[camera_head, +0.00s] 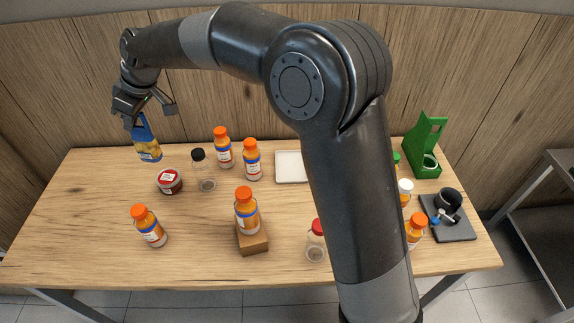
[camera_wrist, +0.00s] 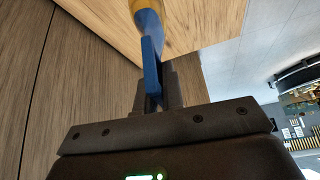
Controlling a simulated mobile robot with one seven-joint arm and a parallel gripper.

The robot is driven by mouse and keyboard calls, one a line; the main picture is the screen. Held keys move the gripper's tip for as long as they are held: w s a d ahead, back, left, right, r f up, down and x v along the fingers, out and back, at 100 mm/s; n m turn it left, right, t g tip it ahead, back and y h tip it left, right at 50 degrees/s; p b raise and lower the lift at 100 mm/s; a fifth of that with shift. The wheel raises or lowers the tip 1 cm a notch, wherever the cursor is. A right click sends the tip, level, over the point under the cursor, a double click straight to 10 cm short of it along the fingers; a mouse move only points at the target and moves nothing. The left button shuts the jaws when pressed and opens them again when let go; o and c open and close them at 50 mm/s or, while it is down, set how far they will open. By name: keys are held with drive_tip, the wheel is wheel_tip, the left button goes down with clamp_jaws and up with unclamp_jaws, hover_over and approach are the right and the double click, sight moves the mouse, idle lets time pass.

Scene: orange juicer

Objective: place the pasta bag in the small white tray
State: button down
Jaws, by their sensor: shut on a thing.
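The pasta bag (camera_head: 147,143) is blue and yellow and hangs at the far left of the table, near its back edge. My gripper (camera_head: 148,108) is above it and shut on its blue upper end. In the wrist view the pasta bag (camera_wrist: 151,62) runs out from between the fingers of my gripper (camera_wrist: 153,95). I cannot tell whether its lower end touches the table. The small white tray (camera_head: 290,167) lies at the back middle of the table. My arm hides its right side.
Several orange-capped bottles, such as one on a wooden block (camera_head: 252,238), stand on the table (camera_head: 95,205). A red jar (camera_head: 169,181) and a black-capped clear jar (camera_head: 204,172) stand near the bag. A green stand (camera_head: 425,147) and dark board (camera_head: 450,222) are at right.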

drive_tip(key=w+d, duration=0.4)
drive_tip(key=d, duration=0.7)
drive_tip(key=w+d+n, duration=0.1)
drive_tip(key=w+d, duration=0.3)
drive_tip(key=d, duration=0.8)
drive_tip(key=w+d, duration=0.4)
drive_tip(key=d, duration=0.7)
drive_tip(key=s+d+n+g, duration=0.1)
drive_tip(key=d, duration=1.3)
wheel_tip(320, 180, down, 11)
drive_tip(key=w+a+f, duration=0.3)
drive_tip(key=a+f, duration=0.7)
drive_tip(key=shift+w+f, duration=0.4)
